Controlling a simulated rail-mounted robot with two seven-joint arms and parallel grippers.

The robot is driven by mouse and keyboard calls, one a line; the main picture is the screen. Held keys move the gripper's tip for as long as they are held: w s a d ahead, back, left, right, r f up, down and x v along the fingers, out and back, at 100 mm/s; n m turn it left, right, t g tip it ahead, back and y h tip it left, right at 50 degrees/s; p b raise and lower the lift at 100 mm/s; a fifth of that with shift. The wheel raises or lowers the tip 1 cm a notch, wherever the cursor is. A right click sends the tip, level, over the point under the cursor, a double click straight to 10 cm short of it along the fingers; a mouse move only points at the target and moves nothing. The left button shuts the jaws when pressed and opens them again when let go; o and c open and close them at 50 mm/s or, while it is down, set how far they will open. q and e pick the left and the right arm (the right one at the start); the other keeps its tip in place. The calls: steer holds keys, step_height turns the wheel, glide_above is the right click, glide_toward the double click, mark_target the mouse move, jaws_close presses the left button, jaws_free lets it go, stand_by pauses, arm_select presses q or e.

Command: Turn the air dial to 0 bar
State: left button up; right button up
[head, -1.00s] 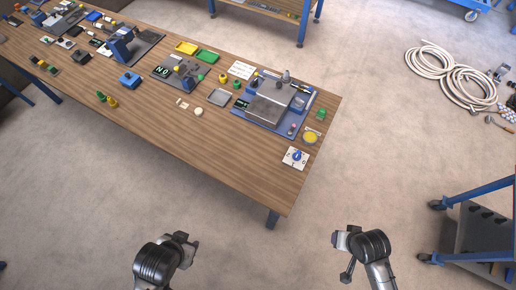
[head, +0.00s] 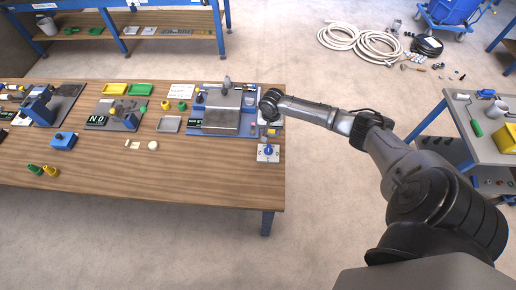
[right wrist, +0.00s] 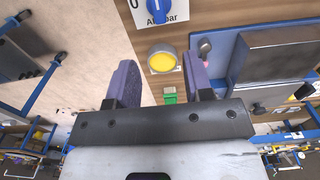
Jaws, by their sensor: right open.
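The air dial is a blue knob (head: 268,149) on a white plate near the right end of the wooden table. In the right wrist view the knob (right wrist: 156,9) is at the top edge, partly cut off, with a "0" at its left and lettering ending in "bar" below. Its exact pointing is hard to read. My right gripper (head: 268,124) is over the table's right end, just behind the dial. In the right wrist view its two fingers (right wrist: 158,82) are apart with nothing held between them. My left gripper is out of view.
A yellow round part (right wrist: 162,62) and a green block (right wrist: 170,96) show between and beyond the fingers. The blue-based disperser mixer (head: 222,112) stands left of the gripper. A grey cart (head: 485,115) stands at right.

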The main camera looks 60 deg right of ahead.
mark_target(269, 147)
step_height(269, 147, down, 13)
steer(key=shift+s+b, duration=0.1)
steer(key=shift+b, duration=0.6)
jaws_close()
